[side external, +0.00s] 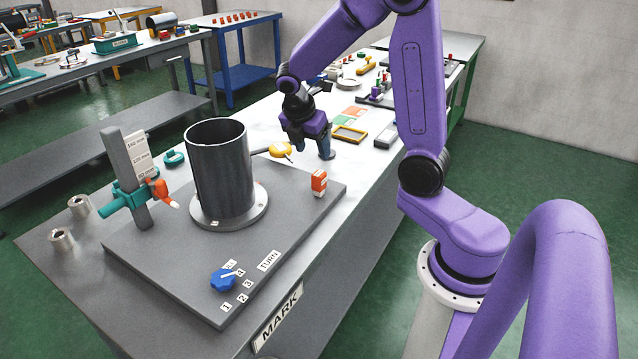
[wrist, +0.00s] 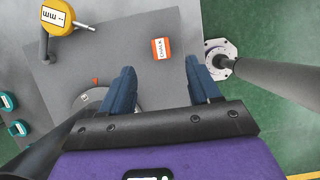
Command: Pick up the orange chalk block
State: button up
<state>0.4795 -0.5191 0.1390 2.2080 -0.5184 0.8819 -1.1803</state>
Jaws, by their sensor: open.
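The orange chalk block (side external: 319,182), with a white label, stands upright on the grey base plate (side external: 160,255), near its right corner. In the wrist view the chalk block (wrist: 161,49) lies ahead of the fingertips, roughly midway between their lines. My gripper (side external: 322,152) is above and behind the block in the side view, apart from it. Its two blue fingers are spread wide with nothing between them, as the wrist view of my gripper (wrist: 159,72) shows.
A tall dark flanged cylinder (side external: 220,170) stands left of the block. A yellow dial gauge (side external: 281,149) sits behind. A teal clamp post (side external: 137,185) with an orange-tipped holder and a blue knob (side external: 223,279) are also on the plate. The plate around the block is clear.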

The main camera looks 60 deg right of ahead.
aim_at(319, 173)
jog(key=x, duration=0.7)
jog(key=shift+a+x, duration=0.2)
jog(key=shift+x, duration=1.1)
jog(key=shift+a+x, duration=0.2)
jog(key=shift+x, duration=1.1)
jog(key=shift+f, duration=0.2)
grip_shut()
jog(key=shift+r, duration=0.1)
